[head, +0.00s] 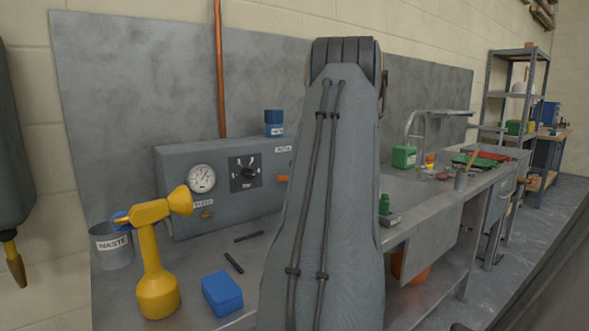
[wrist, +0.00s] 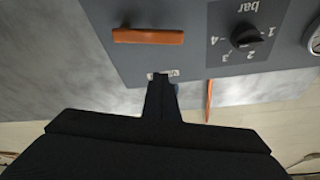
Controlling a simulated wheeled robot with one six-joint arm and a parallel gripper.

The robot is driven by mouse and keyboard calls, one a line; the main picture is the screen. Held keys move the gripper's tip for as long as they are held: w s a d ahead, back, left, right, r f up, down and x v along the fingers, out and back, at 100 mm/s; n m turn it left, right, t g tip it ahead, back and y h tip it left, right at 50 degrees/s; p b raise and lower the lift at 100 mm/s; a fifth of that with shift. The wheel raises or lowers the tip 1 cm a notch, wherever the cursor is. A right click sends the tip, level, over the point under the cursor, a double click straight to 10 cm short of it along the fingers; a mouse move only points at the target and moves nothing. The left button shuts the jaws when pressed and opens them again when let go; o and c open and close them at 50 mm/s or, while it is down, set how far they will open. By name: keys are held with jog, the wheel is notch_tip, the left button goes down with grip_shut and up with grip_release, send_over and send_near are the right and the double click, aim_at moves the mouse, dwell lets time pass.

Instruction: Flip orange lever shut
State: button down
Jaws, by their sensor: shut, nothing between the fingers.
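The orange lever (wrist: 148,36) is a short bar on the front of the grey control box. It lies level in the wrist view, where the picture is upside down. In the head view only its left end (head: 284,178) shows beside my arm. My gripper (wrist: 161,80) is shut and empty. Its dark fingers appear near the box edge and a white label, apart from the lever in the picture. I cannot tell whether they touch the box. In the head view my arm hides my gripper and most of the lever.
The grey box (head: 226,214) carries a round gauge (head: 201,178) and a black dial (head: 246,174). A copper pipe (head: 220,70) rises behind. A yellow bottle (head: 157,285), blue box (head: 222,293) and waste tub (head: 112,247) stand on the bench.

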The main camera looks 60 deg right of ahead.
jog(key=v, duration=0.7)
jog(key=shift+s+f+b, duration=0.3)
jog(key=shift+b, duration=0.15)
